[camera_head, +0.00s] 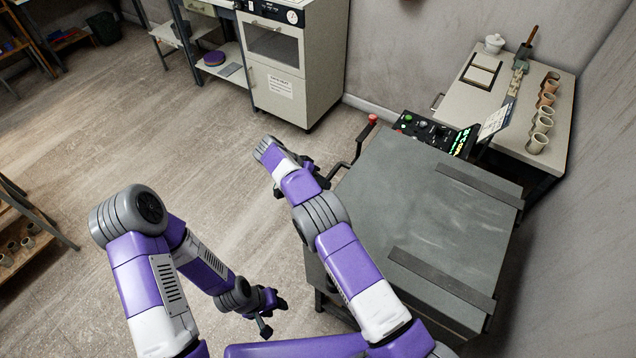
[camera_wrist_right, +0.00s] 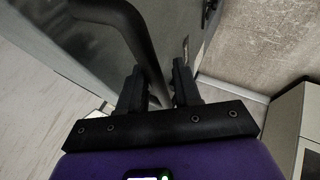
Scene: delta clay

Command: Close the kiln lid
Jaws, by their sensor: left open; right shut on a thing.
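The kiln is the large grey box at the right of the head view. Its flat grey lid (camera_head: 425,210) lies over the top, with two dark straps (camera_head: 440,278) across it. I cannot tell whether a gap is left under the lid. A dark bent handle bar (camera_head: 361,143) stands out from the lid's left side. It also shows in the right wrist view (camera_wrist_right: 135,35). My right gripper (camera_head: 325,178) is shut on this handle bar, which runs between its fingers (camera_wrist_right: 158,88). My left gripper (camera_head: 273,308) is open and empty, low over the floor left of the kiln.
A control panel (camera_head: 436,133) with lit green text stands at the kiln's far edge, near a red knob (camera_head: 373,119). A table (camera_head: 510,130) with several clay cups is behind it. A white cabinet (camera_head: 290,65) stands at the back. The floor (camera_head: 120,130) at left is clear.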

